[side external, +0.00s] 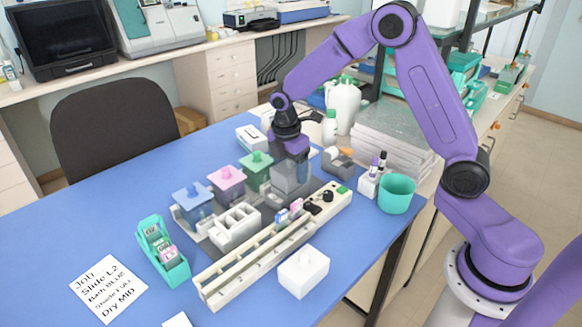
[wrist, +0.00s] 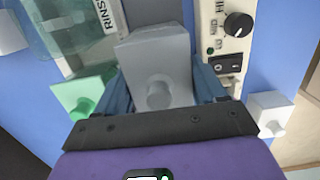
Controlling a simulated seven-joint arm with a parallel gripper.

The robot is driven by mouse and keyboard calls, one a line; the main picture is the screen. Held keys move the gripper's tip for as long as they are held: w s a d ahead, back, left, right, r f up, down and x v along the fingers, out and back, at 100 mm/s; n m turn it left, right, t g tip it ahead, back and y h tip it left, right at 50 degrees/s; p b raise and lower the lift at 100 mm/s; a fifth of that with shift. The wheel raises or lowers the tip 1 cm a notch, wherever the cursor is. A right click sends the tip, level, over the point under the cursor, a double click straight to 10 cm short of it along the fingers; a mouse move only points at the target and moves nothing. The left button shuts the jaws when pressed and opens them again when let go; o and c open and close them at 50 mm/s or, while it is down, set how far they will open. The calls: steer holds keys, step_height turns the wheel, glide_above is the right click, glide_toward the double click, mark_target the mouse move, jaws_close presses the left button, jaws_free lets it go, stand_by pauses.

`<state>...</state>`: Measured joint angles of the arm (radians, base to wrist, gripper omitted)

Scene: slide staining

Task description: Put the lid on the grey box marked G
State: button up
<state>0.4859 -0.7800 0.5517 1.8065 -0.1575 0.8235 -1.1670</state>
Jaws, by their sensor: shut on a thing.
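My gripper (side external: 291,158) points down over the grey place at the far right end of the row of coloured boxes. In the wrist view its blue fingers (wrist: 163,88) stand either side of a grey lid with a round knob (wrist: 156,52), shut on it. The grey box (side external: 284,182) shows partly below the gripper in the side view. Its G mark is not readable, and I cannot tell whether the lid touches its rim. The gripper and lid hide much of the box.
Green (side external: 256,163), pink (side external: 227,178) and blue (side external: 193,197) lidded boxes stand to the left. A white rail with a knob and switches (side external: 325,198) runs close in front. A teal cup (side external: 396,193) stands right; a white block (side external: 303,271) stands in front.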

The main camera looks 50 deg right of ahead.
steer(key=shift+f, duration=0.2)
stand_by(0.5)
steer(key=o, duration=1.1)
steer(key=shift+r, duration=0.1)
step_height(320, 180, up, 17)
steer(key=a, duration=0.2)
steer(key=shift+s+a, duration=0.1)
steer(key=s+a+f+m+y, duration=0.1)
steer(key=s+a+f, duration=0.1)
steer(key=s, duration=0.7)
steer(key=s+a+f+m, duration=0.1)
steer(key=s+a+m, duration=0.15)
steer(key=s, duration=0.55)
steer(key=s+d+f+m, duration=0.1)
steer(key=s+d+f, duration=0.1)
steer(key=s, duration=0.5)
steer(key=s+d+f+m, duration=0.1)
steer(key=s+d+f, duration=0.1)
steer(key=s, duration=0.6)
steer(key=shift+f+y, duration=0.4)
steer(key=shift+f, duration=0.2)
